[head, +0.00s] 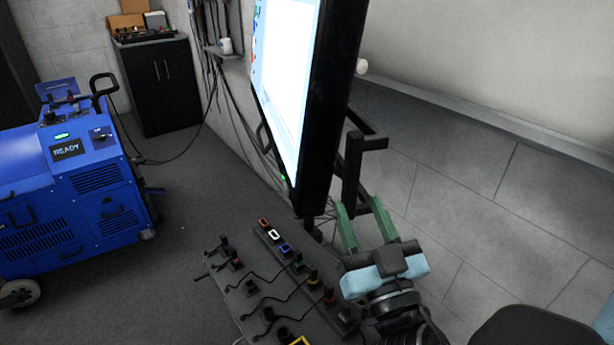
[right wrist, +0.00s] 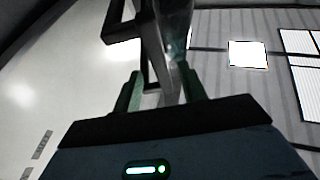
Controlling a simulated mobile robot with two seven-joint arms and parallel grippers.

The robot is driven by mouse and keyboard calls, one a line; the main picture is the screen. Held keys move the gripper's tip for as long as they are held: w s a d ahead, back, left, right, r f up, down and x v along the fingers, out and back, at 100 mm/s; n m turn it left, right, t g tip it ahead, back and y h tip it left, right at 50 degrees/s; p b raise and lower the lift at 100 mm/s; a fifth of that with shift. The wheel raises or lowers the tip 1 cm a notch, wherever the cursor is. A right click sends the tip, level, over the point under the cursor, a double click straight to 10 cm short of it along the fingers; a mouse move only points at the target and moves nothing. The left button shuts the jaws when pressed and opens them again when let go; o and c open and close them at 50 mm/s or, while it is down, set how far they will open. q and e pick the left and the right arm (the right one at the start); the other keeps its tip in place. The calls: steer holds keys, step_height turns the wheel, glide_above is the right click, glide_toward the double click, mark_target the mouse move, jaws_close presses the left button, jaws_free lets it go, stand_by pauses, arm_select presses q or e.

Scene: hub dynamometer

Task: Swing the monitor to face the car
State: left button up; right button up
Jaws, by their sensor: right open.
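The monitor (head: 326,105) is a large flat screen with a thick black frame, seen nearly edge-on in the head view. Its bright white face (head: 285,75) points left, toward the blue machine side. A dark metal stand (head: 352,165) shows behind and below it. My right gripper (head: 362,210) has green fingers, spread apart and empty, just below and right of the monitor near the stand. In the right wrist view the open fingers (right wrist: 163,90) have a dark frame bar (right wrist: 152,45) beyond and between them; contact cannot be told. My left gripper is not in view. No car shows.
A panel with plugs and cables (head: 265,290) lies below the monitor, left of my right gripper. A blue wheeled machine (head: 75,190) marked READY stands at left, a black cabinet (head: 160,85) behind it. Grey floor (head: 190,270) between is clear except for a cable.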

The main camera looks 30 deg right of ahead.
mark_target(353, 189)
steer(key=shift+s+r, duration=0.1)
steer(key=shift+r, duration=0.05)
steer(key=shift+w+d+r, duration=0.15)
steer(key=shift+w+r, duration=0.05)
steer(key=shift+w, duration=0.2)
steer(key=p+x, duration=0.1)
steer(key=x, duration=0.4)
steer(key=shift+w+d+r, duration=0.1)
steer(key=shift+w+r, duration=0.05)
steer(key=shift+w, duration=0.1)
steer(key=shift+w+d+r+p, duration=0.1)
steer(key=shift+w+r+p, duration=0.05)
steer(key=shift+w+p, duration=0.3)
steer(key=shift+w, duration=0.15)
steer(key=shift+c, duration=0.3)
jaws_close()
